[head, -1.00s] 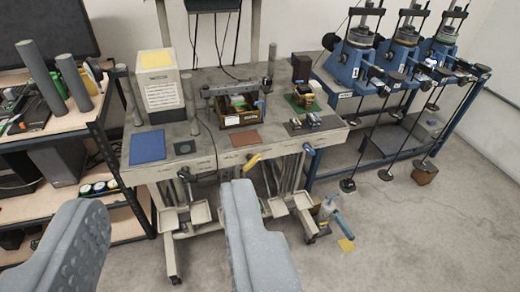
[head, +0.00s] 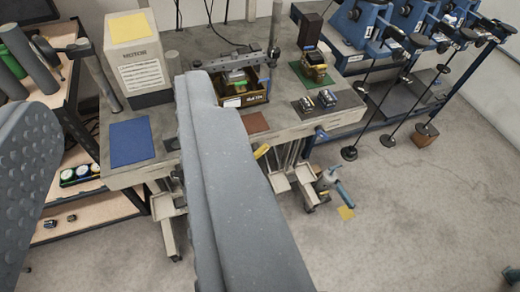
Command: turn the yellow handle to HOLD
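The yellow handle (head: 262,151) is a short lever at the front edge of the grey workbench, just right of my gripper's right finger. Part of it may be hidden behind that finger. I cannot read a HOLD mark. My gripper (head: 118,97) is open, with a wide gap between its two grey fingers and nothing held in it. The right finger covers part of the bench front; the left finger is at the left picture edge. I see no contact with the handle.
A blue handle (head: 320,133) is on the bench edge to the right. A blue rack (head: 410,70) stands at right.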

